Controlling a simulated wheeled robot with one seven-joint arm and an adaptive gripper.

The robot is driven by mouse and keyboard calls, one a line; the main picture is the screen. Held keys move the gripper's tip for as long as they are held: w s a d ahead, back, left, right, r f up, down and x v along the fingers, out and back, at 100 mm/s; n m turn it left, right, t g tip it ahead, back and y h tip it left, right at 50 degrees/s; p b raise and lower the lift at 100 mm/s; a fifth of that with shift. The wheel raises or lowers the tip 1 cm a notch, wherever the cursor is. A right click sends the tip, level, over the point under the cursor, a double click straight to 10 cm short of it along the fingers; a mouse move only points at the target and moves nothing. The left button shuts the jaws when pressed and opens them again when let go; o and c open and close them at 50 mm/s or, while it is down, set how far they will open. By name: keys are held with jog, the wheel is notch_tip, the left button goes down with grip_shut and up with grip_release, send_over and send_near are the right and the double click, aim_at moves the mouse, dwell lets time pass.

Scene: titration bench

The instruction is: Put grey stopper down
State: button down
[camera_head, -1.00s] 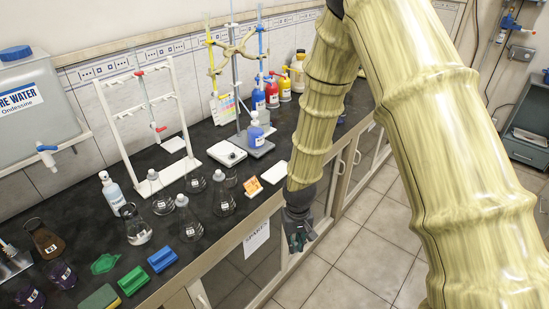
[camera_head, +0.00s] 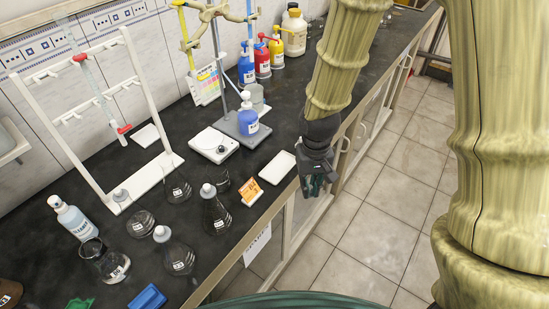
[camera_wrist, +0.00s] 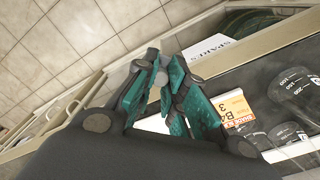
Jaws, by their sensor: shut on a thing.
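My gripper (camera_head: 316,184) hangs just off the bench's front edge, over the floor side, to the right of a white tray (camera_head: 277,167). In the wrist view its green fingers (camera_wrist: 160,92) are closed on a small pale grey piece, the grey stopper (camera_wrist: 154,94), mostly hidden between the pads. The stopper cannot be made out in the head view. Flasks with grey stoppers stand on the black bench (camera_head: 225,256), one flask (camera_head: 215,215) near the orange sign and one flask (camera_head: 178,256) nearer the front.
A white stirrer plate (camera_head: 214,144) and a blue bottle (camera_head: 248,114) are behind. A white burette rack (camera_head: 104,130) stands at left. The tray top looks bare.

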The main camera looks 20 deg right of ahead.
jog(key=shift+w+r, duration=0.15)
jog(key=shift+w, duration=0.05)
jog(key=w+a+p, duration=0.1)
jog(key=w, duration=0.4)
jog(key=w+a+f+p, duration=0.1)
jog(key=w+p, duration=0.1)
jog(key=w, duration=0.3)
jog(key=w+a+p, duration=0.1)
jog(key=w+p, duration=0.1)
jog(key=w, duration=0.3)
jog(key=shift+a+f, duration=0.2)
jog(key=shift+a, duration=0.15)
jog(key=shift+w+f+p, duration=0.15)
jog(key=shift+f+p, duration=0.7)
jog(key=shift+f, duration=0.95)
jog(key=c, duration=1.9)
grip_release()
jog(key=shift+f, duration=0.15)
jog(key=o, duration=0.4)
jog(key=shift+r+b, duration=1.95)
jog(key=shift+r, duration=4.25)
